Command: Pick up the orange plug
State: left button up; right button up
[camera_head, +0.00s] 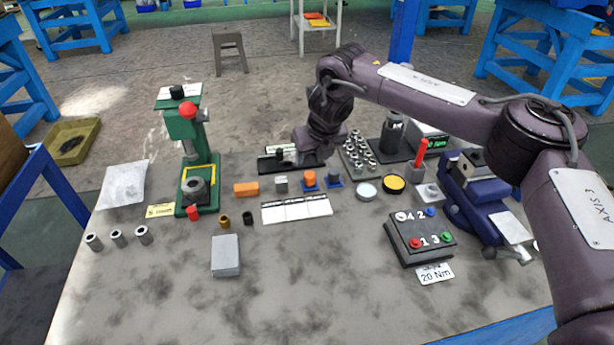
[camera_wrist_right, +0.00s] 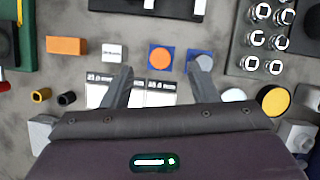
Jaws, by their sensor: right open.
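The orange plug (camera_head: 309,177) is a round orange piece on a small blue square base on the table. It also shows in the right wrist view (camera_wrist_right: 160,57), ahead of and between the fingertips. My right gripper (camera_wrist_right: 160,68) is open and empty, its fingers spread to either side of the plug in that view. In the head view its wrist hangs just behind the plug; I cannot tell its exact height. A grey plug on a blue base (camera_head: 333,177) stands right beside the orange one, partly behind the right finger in the wrist view. My left gripper is not in view.
A white labelled plate (camera_head: 297,209) lies in front. A rack of metal pieces (camera_head: 361,152) is behind right, a green press (camera_head: 187,140) left. The front table area is largely clear.

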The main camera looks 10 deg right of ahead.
aim_at(310, 175)
jog(key=shift+a+f, duration=0.1)
jog(key=shift+f, duration=0.75)
jog(key=x, duration=0.5)
jog(key=shift+s+f, duration=0.25)
jog(key=shift+f, duration=0.05)
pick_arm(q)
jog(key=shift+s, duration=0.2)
pick_arm(e)
jog(key=shift+c, duration=0.3)
jog(key=c, duration=1)
jog(key=shift+c, duration=0.2)
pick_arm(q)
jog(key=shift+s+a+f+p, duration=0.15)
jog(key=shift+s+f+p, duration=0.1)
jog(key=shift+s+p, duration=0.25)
pick_arm(e)
notch_tip(310, 175, up, 20)
